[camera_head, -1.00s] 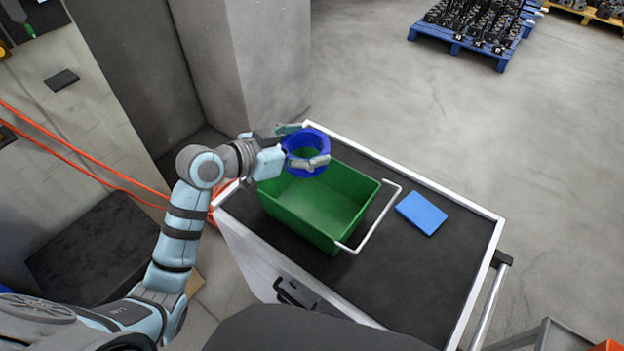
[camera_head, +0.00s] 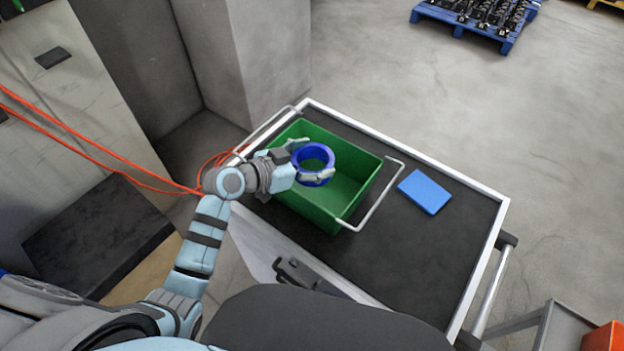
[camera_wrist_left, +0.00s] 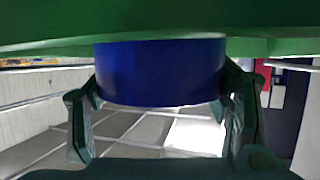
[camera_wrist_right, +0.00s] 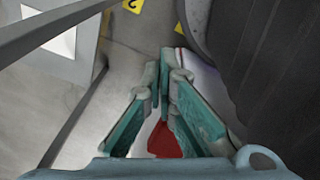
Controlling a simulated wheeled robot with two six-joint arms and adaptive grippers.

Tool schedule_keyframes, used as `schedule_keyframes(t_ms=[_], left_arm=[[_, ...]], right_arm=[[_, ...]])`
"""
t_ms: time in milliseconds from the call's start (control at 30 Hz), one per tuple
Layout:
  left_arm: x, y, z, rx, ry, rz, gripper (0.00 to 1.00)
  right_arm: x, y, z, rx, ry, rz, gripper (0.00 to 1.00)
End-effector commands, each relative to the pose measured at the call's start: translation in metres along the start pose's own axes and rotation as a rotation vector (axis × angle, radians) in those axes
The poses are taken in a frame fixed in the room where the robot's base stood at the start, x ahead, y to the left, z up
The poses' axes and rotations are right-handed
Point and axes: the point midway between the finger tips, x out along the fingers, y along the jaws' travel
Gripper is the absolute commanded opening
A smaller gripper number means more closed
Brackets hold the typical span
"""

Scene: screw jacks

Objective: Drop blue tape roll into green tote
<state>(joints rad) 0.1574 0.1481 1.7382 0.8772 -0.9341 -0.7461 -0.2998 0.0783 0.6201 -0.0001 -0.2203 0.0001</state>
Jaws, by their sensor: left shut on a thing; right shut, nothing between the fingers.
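The blue tape roll (camera_head: 313,157) is held by my left gripper (camera_head: 313,163), whose fingers are shut on its two sides. In the head view the roll appears over the open green tote (camera_head: 350,183), within its outline. The left wrist view shows the blue tape roll (camera_wrist_left: 160,72) between both fingers, with the green tote (camera_wrist_left: 40,40) filling the upper part. The tote stands on the cart's dark top and has white wire handles. My right gripper (camera_wrist_right: 160,75) is shut and empty in the right wrist view; it is not seen in the head view.
The cart top (camera_head: 400,258) has a raised white rim. A flat blue block (camera_head: 425,191) lies right of the tote. Orange cables (camera_head: 120,177) run at the left. A grey pillar (camera_head: 250,60) stands behind the cart. A blue pallet (camera_head: 470,28) sits far back on open floor.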

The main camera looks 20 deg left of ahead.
Motion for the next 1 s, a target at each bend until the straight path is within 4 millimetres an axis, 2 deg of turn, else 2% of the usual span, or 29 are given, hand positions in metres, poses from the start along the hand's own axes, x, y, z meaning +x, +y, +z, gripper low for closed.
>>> schedule_keyframes(t_ms=[33,67,200,533,633,767,1000], left_arm=[[-0.001,0.000,-0.002,0.000,0.001,0.000,0.41],[-0.001,0.000,-0.002,0.000,0.001,0.000,0.73],[-0.001,0.000,-0.003,0.000,0.001,0.000,0.95],[-0.002,0.000,-0.002,0.000,0.000,0.000,0.95],[-0.009,-0.001,-0.001,0.003,-0.002,-0.002,0.95],[-0.037,-0.001,-0.001,0.007,-0.004,-0.001,0.95],[-0.102,-0.001,0.000,0.007,-0.007,-0.001,0.95]], right_arm=[[-0.002,0.000,0.000,0.000,0.000,0.000,0.00],[-0.002,0.000,0.000,0.000,0.000,0.000,0.00],[-0.002,0.000,0.000,0.000,0.000,0.000,0.00],[-0.002,0.004,0.000,-0.002,0.000,0.005,0.00],[-0.002,0.004,0.000,-0.002,0.000,0.004,0.00],[-0.002,0.003,0.000,-0.001,0.000,0.003,0.00],[-0.002,0.002,0.000,-0.001,0.000,0.002,0.00]])
